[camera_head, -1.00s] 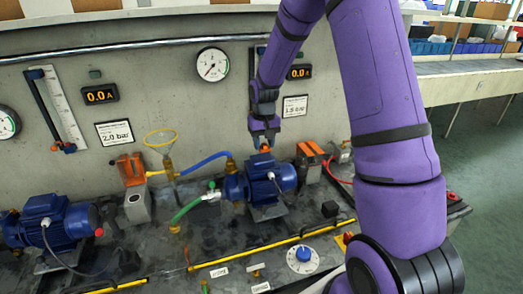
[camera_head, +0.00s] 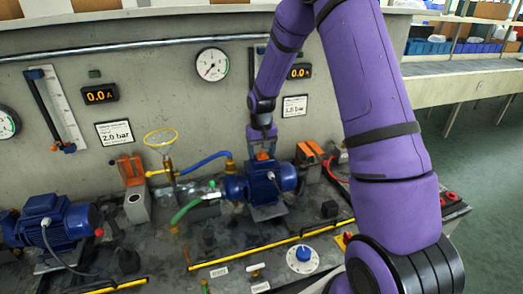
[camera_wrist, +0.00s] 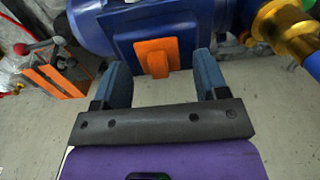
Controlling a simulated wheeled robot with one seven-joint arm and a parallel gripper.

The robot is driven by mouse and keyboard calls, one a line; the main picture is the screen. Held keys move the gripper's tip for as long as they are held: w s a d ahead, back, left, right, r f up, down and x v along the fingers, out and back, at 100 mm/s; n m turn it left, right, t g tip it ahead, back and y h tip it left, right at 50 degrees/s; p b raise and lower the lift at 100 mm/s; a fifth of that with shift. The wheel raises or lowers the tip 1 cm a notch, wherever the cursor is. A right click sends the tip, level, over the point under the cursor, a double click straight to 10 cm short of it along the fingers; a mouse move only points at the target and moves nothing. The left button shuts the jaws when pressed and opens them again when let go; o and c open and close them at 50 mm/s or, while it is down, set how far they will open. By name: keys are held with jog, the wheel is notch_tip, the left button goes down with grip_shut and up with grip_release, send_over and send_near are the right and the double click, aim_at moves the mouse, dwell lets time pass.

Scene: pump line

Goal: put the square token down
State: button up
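The orange square token (camera_wrist: 157,52) lies against the flat box of a blue pump motor (camera_wrist: 192,32), with a small tab pointing toward me. In the head view the token (camera_head: 263,156) shows as a small orange patch on top of the blue motor (camera_head: 262,182). My gripper (camera_wrist: 158,63) is open, one finger on each side of the token's tab with a clear gap to both. In the head view my gripper (camera_head: 262,146) is just above the token.
A yellow handwheel valve (camera_head: 161,138) and blue hose (camera_head: 203,161) stand left of the motor. Orange-topped blocks (camera_head: 130,170) flank it. A second blue motor (camera_head: 45,222) is at the left. A yellow rail (camera_head: 270,246) crosses the bench front.

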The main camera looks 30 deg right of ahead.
jog(key=s+a+r+t, duration=0.1)
jog(key=s+a+r, duration=0.15)
jog(key=r, duration=0.85)
jog(key=s+a+r, duration=0.1)
jog(key=s+r, duration=0.3)
jog(key=r, duration=0.6)
jog(key=s+a+r+t, duration=0.1)
jog(key=s+r, duration=0.2)
jog(key=s, duration=0.6)
jog(key=s+a+r+n+t, duration=0.1)
jog(key=s+a+r+t, duration=0.1)
jog(key=s, duration=0.7)
jog(key=s+a+r+n+t, duration=0.1)
jog(key=s+a+r, duration=0.1)
jog(key=s, duration=0.7)
jog(key=shift+v, duration=0.9)
jog(key=shift+w+a, duration=0.1)
jog(key=shift+w, duration=0.05)
